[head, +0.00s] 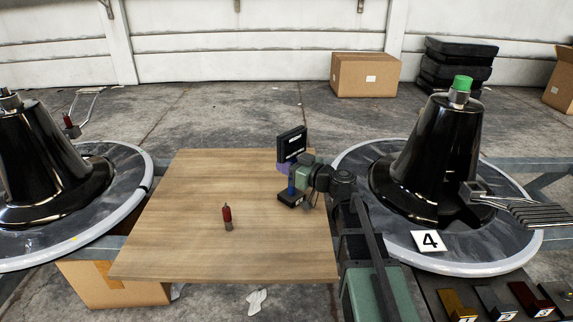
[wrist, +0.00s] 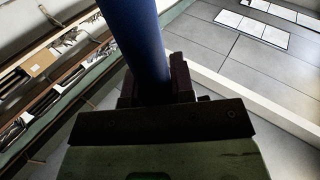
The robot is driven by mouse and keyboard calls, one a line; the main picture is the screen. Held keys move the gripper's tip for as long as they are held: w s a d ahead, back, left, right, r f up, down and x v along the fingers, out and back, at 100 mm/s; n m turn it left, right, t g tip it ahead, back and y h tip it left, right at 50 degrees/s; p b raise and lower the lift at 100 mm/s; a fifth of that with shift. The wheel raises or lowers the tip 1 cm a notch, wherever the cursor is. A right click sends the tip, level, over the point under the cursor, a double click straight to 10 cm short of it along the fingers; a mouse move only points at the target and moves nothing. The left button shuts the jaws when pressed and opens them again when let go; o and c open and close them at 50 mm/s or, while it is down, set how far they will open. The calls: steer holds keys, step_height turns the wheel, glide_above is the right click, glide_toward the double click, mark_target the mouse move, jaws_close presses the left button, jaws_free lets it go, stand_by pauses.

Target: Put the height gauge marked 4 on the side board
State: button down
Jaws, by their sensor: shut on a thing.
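My gripper (head: 297,176) is shut on the blue post of a height gauge with a black head (head: 291,143) and a black base (head: 292,198). The blue post (wrist: 140,45) rises between the jaws in the wrist view. The gauge is roughly upright over the right part of the wooden side board (head: 190,245). Its base appears at or just above the board; I cannot tell if it touches. No number is readable on the gauge.
A small red and grey tool (head: 227,217) stands on the board, left of the gauge. Black cones stand on round bases left (head: 48,165) and right (head: 432,150). Coloured blocks (head: 495,302) sit front right. The board's left and back areas are clear.

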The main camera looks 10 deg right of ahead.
steer(key=c, duration=1)
jaws_free()
steer(key=v, duration=1.2)
